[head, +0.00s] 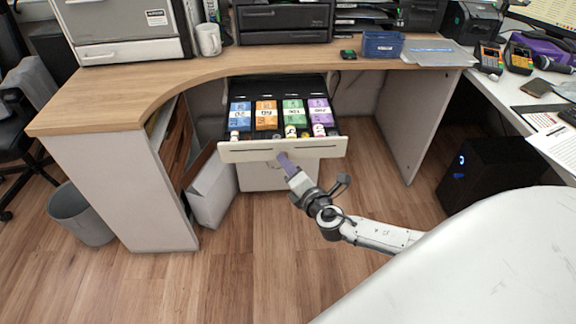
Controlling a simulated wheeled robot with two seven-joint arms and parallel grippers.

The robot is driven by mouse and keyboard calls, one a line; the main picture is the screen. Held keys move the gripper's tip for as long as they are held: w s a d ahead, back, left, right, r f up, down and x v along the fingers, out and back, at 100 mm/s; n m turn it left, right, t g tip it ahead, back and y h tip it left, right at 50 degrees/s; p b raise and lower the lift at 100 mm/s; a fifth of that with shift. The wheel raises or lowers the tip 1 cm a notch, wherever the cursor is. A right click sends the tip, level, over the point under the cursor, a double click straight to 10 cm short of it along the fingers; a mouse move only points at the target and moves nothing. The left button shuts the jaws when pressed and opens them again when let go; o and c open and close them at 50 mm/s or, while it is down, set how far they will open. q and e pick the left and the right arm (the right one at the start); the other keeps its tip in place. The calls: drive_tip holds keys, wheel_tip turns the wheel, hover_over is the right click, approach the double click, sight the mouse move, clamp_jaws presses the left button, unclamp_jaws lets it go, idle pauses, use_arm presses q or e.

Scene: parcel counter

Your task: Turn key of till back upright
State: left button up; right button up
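The till drawer (236,152) stands pulled out under the wooden counter, with its cream front facing me. Blue, orange, green and purple banknotes and rows of coins lie in its compartments. My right gripper (286,163) reaches in from the lower right, its tip at the middle of the drawer front. A narrow purple piece shows at that tip; I cannot tell whether it is a finger or something held. The key is not clearly seen, being small or hidden by the gripper, so its angle cannot be told. My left gripper is out of view.
The wooden counter (150,84) curves around the drawer. A mug (208,39) and a blue box (382,45) stand on it. A grey bin (80,214) is on the floor at left, a black computer case (490,172) at right. The floor before the drawer is mostly clear.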

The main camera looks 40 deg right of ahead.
drive_tip(key=shift+c, duration=0.2)
clamp_jaws()
use_arm(q)
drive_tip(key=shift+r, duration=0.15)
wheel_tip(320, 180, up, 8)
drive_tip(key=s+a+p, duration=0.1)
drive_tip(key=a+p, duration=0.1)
drive_tip(key=p, duration=1.1)
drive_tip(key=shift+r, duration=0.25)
use_arm(e)
drive_tip(key=n+g+h, duration=0.1)
drive_tip(key=n, duration=0.1)
drive_tip(key=n+g+h, duration=0.1)
drive_tip(key=n, duration=0.2)
drive_tip(key=n+g+h, duration=0.1)
drive_tip(key=n, duration=0.1)
drive_tip(key=shift+w+a+r+n+g, duration=0.25)
drive_tip(key=shift+a+r+n+g, duration=0.05)
drive_tip(key=shift+a+n, duration=0.1)
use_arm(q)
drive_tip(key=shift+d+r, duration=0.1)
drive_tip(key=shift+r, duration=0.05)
use_arm(e)
drive_tip(key=shift+h, duration=0.3)
